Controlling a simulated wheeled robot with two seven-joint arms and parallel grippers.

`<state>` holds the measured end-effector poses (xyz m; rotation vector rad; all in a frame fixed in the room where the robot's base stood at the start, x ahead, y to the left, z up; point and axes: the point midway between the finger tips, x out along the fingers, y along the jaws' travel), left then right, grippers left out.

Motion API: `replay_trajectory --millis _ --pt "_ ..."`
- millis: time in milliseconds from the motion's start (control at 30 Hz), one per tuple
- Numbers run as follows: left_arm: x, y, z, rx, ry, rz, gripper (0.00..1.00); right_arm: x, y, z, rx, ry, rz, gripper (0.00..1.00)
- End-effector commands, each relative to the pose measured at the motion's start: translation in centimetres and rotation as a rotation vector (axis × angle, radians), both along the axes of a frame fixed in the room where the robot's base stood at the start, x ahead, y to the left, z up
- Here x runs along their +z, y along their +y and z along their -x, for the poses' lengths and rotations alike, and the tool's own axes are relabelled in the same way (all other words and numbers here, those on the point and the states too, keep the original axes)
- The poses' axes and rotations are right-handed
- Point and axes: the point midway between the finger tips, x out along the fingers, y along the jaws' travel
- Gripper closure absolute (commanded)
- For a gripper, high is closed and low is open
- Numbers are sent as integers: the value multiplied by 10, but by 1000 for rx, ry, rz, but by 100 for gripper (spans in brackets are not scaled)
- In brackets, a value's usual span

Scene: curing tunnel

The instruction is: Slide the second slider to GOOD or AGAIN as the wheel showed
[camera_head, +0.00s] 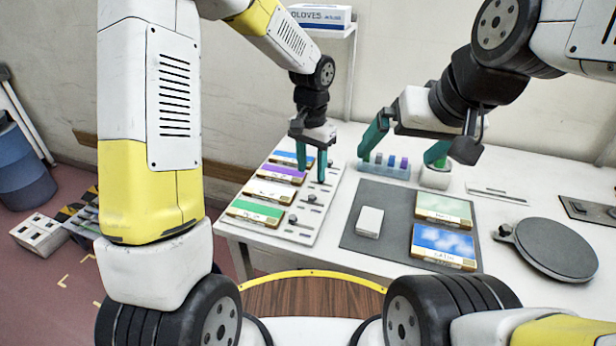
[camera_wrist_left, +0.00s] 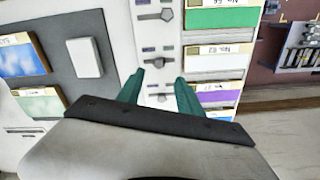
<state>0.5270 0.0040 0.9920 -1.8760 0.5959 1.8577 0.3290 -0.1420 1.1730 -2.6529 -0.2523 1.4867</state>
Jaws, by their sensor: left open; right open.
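A pale slider panel (camera_head: 322,212) lies on the left of the table with blue, purple, white and green cards, back to front. Slider knobs run along the cards' right side, among them one by the white card (camera_head: 310,198) and one by the green card (camera_head: 293,218). My left gripper (camera_head: 312,165) is open above the back part of the slider row. In the left wrist view its fingers (camera_wrist_left: 160,82) straddle the row near the white (camera_wrist_left: 215,62) and purple cards; one knob (camera_wrist_left: 160,98) shows between them. GOOD or AGAIN lettering is unreadable. My right gripper (camera_head: 407,145) is open by a small rack.
A dark mat (camera_head: 352,228) holds a white block (camera_head: 369,222), a green sample card (camera_head: 443,208) and a blue one (camera_head: 443,243). The clear rack (camera_head: 372,172) holds coloured pieces. A dark round disc (camera_head: 553,248) with a side knob stands at right.

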Motion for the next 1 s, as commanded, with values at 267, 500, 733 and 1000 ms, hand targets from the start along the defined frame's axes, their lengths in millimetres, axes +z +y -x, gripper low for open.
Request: replay_trajectory --millis 267,500,733,1000 --pt "-31 -4 -1 -12 13 -3 57 0 0 0 0 0 0 0" --pt "-69 -4 -1 -9 13 -3 57 0 0 0 0 0 0 0" --pt "-84 -4 -2 -10 9 -1 57 0 0 0 0 0 0 0" --pt "-85 -4 -2 -9 9 -1 63 0 0 0 0 0 0 0"
